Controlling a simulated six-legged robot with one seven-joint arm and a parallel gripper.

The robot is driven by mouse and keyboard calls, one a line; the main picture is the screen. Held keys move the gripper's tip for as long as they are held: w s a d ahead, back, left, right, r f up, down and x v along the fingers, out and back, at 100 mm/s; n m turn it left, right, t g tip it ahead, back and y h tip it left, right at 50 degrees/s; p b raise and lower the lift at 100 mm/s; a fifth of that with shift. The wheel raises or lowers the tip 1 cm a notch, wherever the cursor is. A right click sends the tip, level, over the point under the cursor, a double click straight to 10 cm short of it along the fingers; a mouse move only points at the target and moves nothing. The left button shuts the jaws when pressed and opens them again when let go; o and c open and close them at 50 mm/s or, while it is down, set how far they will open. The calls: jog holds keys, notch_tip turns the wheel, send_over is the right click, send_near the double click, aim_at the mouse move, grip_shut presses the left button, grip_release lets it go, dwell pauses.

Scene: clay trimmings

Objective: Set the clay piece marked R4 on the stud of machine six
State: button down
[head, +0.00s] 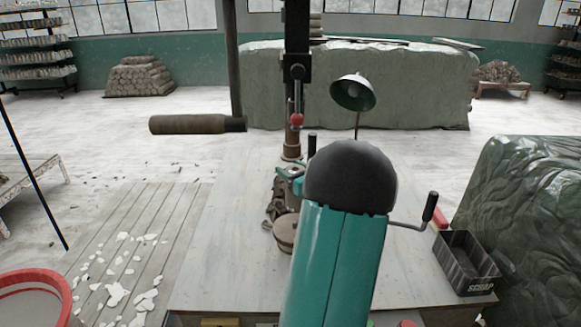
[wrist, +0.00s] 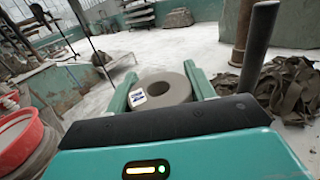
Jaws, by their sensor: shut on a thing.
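In the wrist view my gripper (wrist: 161,72) has its two green fingers on either side of a thick grey-beige clay ring (wrist: 178,97) and is shut on it. The ring has a round hole in its middle. A small white label (wrist: 138,97) with dark marks sits at its left side; I cannot read it. In the head view my own arm covers much of the bench, and I cannot make out the ring there. A press-like machine with a dark column (head: 297,75) stands at the bench. I see no stud or machine number clearly.
The bench's left part (head: 228,250) is clear.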

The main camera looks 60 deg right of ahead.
jog(key=shift+f, duration=2.5)
jog(key=shift+d+f, duration=0.1)
jog(key=shift+f, duration=1.65)
jog(key=c, duration=0.7)
grip_release()
jog(key=shift+o, duration=1.2)
jog(key=shift+s, duration=0.1)
jog(key=v, duration=1.3)
jog(key=shift+s, duration=0.35)
